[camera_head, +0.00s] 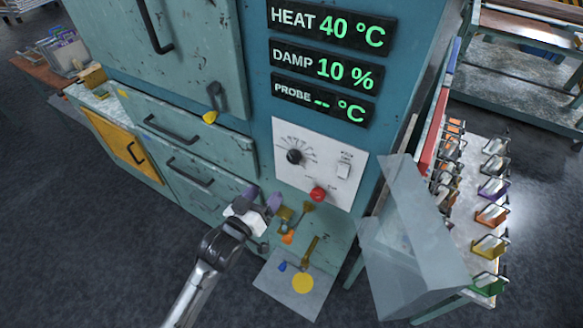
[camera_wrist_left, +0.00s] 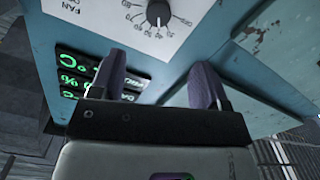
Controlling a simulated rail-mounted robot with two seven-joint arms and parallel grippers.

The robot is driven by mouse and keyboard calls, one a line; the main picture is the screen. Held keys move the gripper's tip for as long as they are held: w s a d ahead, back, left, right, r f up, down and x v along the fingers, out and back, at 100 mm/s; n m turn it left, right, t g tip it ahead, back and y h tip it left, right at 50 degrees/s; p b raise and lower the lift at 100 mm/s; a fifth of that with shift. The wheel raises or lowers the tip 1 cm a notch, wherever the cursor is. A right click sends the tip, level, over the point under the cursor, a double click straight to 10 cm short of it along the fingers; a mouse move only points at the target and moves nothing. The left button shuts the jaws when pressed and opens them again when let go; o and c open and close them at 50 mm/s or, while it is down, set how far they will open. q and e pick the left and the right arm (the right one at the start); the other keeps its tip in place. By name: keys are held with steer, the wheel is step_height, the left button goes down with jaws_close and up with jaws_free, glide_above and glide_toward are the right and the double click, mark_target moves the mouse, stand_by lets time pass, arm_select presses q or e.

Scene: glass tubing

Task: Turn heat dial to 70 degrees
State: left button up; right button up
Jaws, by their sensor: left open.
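The heat dial (camera_head: 295,157) is a round black knob with a printed scale on the white control panel (camera_head: 327,192). It also shows near the top of the left wrist view (camera_wrist_left: 158,13), beyond the fingers. The display above it (camera_head: 329,27) reads HEAT 40 °C. My left gripper (camera_head: 263,198) is open and empty, below and left of the dial and apart from it. In the left wrist view its two purple-grey fingers (camera_wrist_left: 158,80) stand apart with nothing between them. My right gripper is not in view.
A red button (camera_head: 318,194) and a white switch (camera_head: 344,167) share the panel. A clear box-like cover (camera_head: 408,235) juts out at right. Below are a pale plate with a yellow disc (camera_head: 303,283) and small brass parts. Drawers (camera_head: 185,170) are at left.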

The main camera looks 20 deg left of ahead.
mark_target(292, 159)
arm_select(q)
steer(key=w, duration=0.4)
steer(key=w+d, duration=0.1)
steer(key=w, duration=0.4)
steer(key=w+d+p, duration=0.1)
steer(key=w, duration=0.3)
steer(key=shift+w+d+r, duration=0.15)
steer(key=shift+w+d, duration=0.05)
steer(key=shift+w, duration=0.1)
steer(key=shift+c, duration=0.3)
steer(key=c, duration=0.9)
steer(key=shift+o, duration=0.2)
